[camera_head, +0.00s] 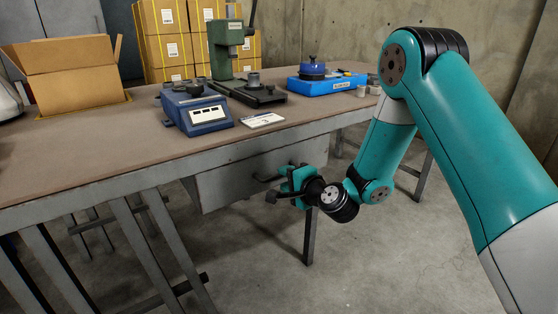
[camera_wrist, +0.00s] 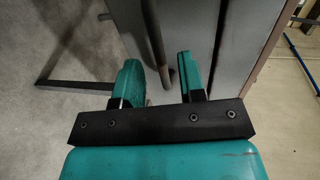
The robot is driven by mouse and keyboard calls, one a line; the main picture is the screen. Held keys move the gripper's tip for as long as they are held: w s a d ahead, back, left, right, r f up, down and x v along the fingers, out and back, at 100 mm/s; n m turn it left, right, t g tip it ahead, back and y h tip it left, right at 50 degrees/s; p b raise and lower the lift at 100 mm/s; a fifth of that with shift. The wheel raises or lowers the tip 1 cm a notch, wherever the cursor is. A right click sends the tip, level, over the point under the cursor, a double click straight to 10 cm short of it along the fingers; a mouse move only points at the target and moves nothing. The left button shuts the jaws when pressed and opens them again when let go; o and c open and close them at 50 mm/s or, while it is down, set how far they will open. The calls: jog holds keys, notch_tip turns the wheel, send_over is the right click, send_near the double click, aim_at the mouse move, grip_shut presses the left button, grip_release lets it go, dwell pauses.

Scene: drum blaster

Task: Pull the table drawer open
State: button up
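The table drawer (camera_head: 225,184) is a grey box front under the workbench top, and it looks closed. Its dark bar handle (camera_head: 266,179) shows just left of my gripper (camera_head: 288,184), which is at the drawer front. In the wrist view the two teal fingers of my gripper (camera_wrist: 159,68) stand apart. A dark rod that looks like the handle (camera_wrist: 168,77) lies between them, with gaps visible on its sides. The grey drawer front (camera_wrist: 187,25) is just beyond the fingers. Exact contact with the handle cannot be told.
The workbench (camera_head: 75,155) has a brown top and grey metal legs. On it stand a cardboard box (camera_head: 75,75), a blue scale (camera_head: 197,110), a green press (camera_head: 226,45) and a blue case (camera_head: 325,83). The concrete floor (camera_head: 375,265) in front of the drawer is clear.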

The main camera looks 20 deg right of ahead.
aim_at(279, 175)
jog(key=shift+p+x, duration=1.3)
jog(key=shift+x, duration=0.6)
grip_shut()
